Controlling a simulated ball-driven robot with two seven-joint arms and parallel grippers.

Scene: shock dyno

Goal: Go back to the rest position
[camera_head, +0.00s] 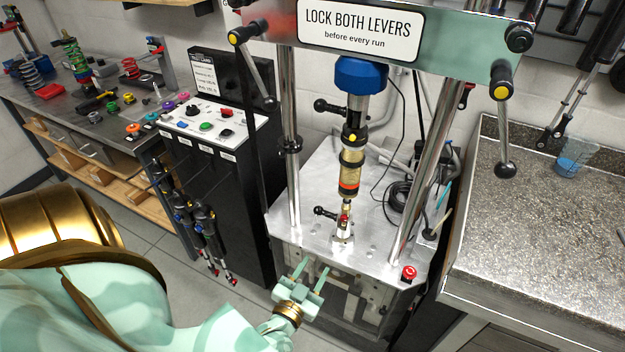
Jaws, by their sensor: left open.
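My left gripper (309,276) is open and empty, in front of the near edge of the dyno's metal base plate (317,192). Its fingers point up and away, toward the shock's lower mount. The shock absorber (350,165) stands upright between the two chrome columns, under a blue load cell (361,75). The two levers on the green crosshead, left (257,68) and right (503,130), hang downward with black knobs. My right gripper is not in view.
A red stop button (408,272) sits at the base plate's front right corner. A control box (212,120) stands left of the dyno, with several shocks (208,232) hanging nearby. A speckled counter (545,230) with a blue cup (574,160) is right. Floor shows at lower left.

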